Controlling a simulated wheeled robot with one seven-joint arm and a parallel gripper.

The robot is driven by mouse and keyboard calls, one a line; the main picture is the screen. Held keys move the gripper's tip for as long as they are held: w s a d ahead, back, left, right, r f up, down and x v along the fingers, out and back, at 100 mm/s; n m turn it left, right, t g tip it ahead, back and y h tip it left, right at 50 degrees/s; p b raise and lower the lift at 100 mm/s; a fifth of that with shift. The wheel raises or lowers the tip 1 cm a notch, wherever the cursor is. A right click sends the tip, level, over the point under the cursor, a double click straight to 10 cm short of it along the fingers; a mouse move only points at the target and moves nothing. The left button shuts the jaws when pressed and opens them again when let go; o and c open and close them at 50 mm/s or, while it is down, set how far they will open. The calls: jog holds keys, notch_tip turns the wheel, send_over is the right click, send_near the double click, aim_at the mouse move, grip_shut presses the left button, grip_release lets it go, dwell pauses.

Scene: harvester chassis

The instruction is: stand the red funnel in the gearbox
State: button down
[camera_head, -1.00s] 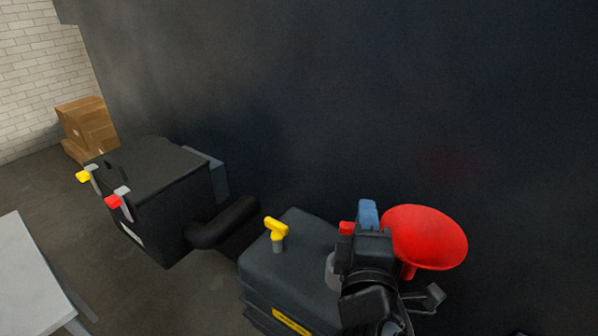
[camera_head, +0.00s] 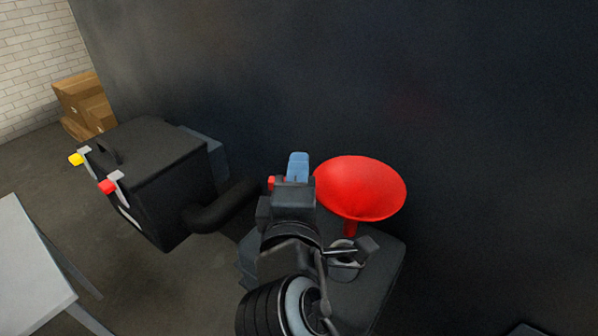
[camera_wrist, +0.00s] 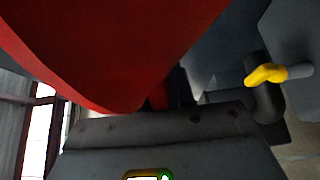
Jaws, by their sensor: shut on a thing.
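The red funnel (camera_head: 362,186) is held upright, wide mouth up, just right of my gripper (camera_head: 298,172) in the head view. My gripper is shut on it; the grip point itself is mostly hidden. The funnel's short spout points down over the dark gearbox (camera_head: 382,285). A light grey ring (camera_head: 346,268) on the gearbox top shows partly behind my arm, just below the spout. I cannot tell whether the spout tip is in it or above it. In the wrist view the funnel (camera_wrist: 100,50) fills the upper left.
A yellow-handled plug (camera_wrist: 265,74) shows at the right of the wrist view. A black box (camera_head: 150,175) with yellow and red handles stands left, joined to a thick pipe (camera_head: 222,208). A dark wall rises behind. A pale table (camera_head: 25,265) is at lower left.

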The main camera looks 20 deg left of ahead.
notch_tip(320, 180, down, 10)
jog(key=b, duration=0.7)
dwell(0.4)
jog(key=c, duration=0.9)
grip_release()
jog(key=s, duration=0.2)
jog(key=s+d+b, duration=0.1)
jog(key=s, duration=0.4)
jog(key=shift+s+d+b, duration=0.25)
jog(key=shift+s+b, duration=0.1)
